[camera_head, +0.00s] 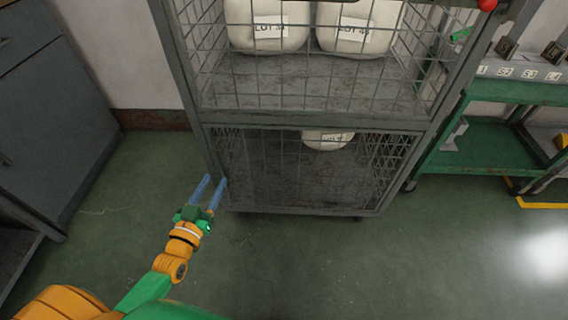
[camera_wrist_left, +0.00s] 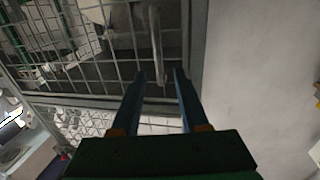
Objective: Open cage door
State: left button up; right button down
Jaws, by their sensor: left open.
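The wire cage (camera_head: 205,110) is a tall grey-framed cart with a mesh front, in the middle of the head view. Its mesh front appears closed in both the upper and lower sections. My left gripper (camera_head: 215,180) is open, with blue fingers pointing at the cage's lower left front edge. In the left wrist view, the gripper (camera_wrist_left: 160,72) faces the mesh close to a grey frame post (camera_wrist_left: 196,50). A pale upright bar (camera_wrist_left: 157,45), perhaps a door handle, lies in line with the gap between the fingers. Contact cannot be told. My right gripper is not in view.
White lot-marked bags (camera_head: 265,28) sit on the cage's upper shelf, and another (camera_head: 328,139) lies lower down. A grey cabinet (camera_head: 55,130) stands at left. A green shelf rack (camera_head: 480,150) stands at right. The green floor in front is clear.

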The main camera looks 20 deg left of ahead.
aim_at(223, 165)
pick_arm(q)
jog(key=w, duration=0.2)
jog(key=w+b, duration=0.1)
jog(key=w, duration=0.1)
jog(key=w+b, duration=0.1)
jog(key=w, duration=0.2)
jog(key=shift+r, duration=0.3)
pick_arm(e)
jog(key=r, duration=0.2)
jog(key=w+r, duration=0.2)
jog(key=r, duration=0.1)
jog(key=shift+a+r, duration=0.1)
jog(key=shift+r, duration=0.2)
pick_arm(q)
jog(key=shift+c, duration=0.2)
grip_shut()
